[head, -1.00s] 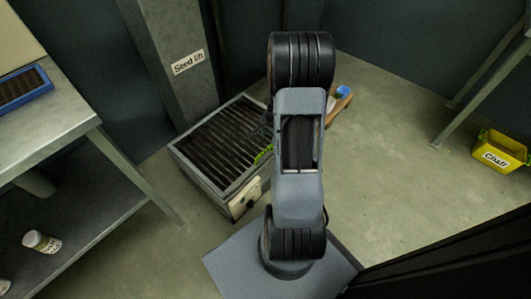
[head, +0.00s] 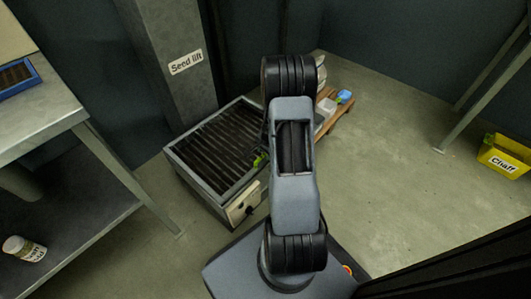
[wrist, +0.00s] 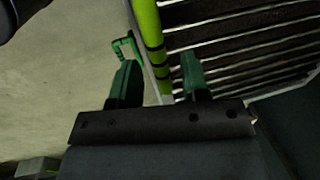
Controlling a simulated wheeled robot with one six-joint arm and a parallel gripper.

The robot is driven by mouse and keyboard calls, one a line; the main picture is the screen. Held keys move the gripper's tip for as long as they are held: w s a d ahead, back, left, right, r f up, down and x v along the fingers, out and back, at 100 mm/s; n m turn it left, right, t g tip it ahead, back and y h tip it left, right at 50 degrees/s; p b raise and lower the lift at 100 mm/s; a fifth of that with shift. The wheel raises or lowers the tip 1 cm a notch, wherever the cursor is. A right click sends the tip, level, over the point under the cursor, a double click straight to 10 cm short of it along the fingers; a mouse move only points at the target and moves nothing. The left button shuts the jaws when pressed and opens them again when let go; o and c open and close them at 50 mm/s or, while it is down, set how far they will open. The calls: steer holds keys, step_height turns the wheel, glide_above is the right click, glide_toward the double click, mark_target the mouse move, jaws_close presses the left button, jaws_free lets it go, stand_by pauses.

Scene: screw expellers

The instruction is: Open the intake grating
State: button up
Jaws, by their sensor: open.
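The intake grating (head: 205,150) is a set of dark parallel slats in a grey metal frame, lying flat on a low box in front of the column marked "Seed lift". Its pale slats fill the upper right of the wrist view (wrist: 250,45). A yellow-green bar (wrist: 148,30) with black bands runs along the grating's edge; a bit of green shows beside my arm in the head view (head: 259,161). My gripper (wrist: 158,72) is open, its dark green fingers on either side of the bar in the picture. I cannot tell whether they touch it. My arm hides the gripper in the head view.
A pale plate (head: 243,205) is on the box's front. A metal table (head: 45,120) stands left, a wooden pallet (head: 335,115) behind my arm, and a yellow "Chaff" bin (head: 503,157) right. The floor between is clear.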

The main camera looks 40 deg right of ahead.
steer(key=shift+c, duration=0.3)
jaws_close()
steer(key=shift+a, duration=0.1)
